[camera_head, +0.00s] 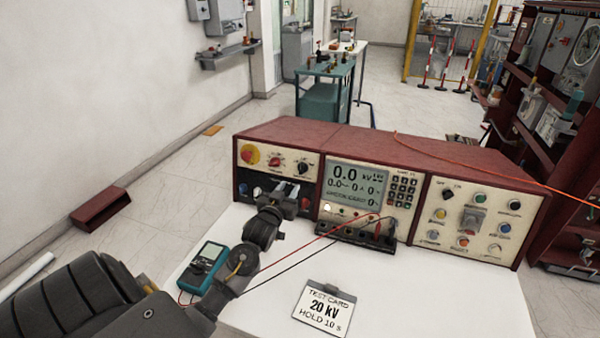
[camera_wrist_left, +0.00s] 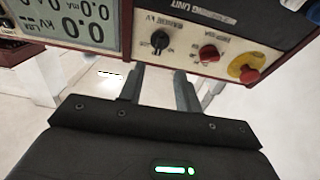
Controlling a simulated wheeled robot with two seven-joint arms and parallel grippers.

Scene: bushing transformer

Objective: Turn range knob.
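The black range knob (camera_head: 303,168) is on the cream left panel of the red test console (camera_head: 350,145), right of a red knob (camera_head: 275,162). In the left wrist view, which is upside down, the black knob (camera_wrist_left: 160,40) shows beyond my fingertips, with upside-down lettering beside it. My left gripper (camera_head: 288,188) is in front of the console, just below the knob row. In the left wrist view its two fingers (camera_wrist_left: 160,75) are apart with nothing between them. They appear clear of the knob. My right gripper is not in view.
A red-and-yellow emergency stop (camera_head: 247,155) is left of the knobs. Red and black leads run from the console to a teal multimeter (camera_head: 204,266) beside my left arm. A test card (camera_head: 324,307) lies on the white table (camera_head: 430,300), otherwise mostly clear at front right.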

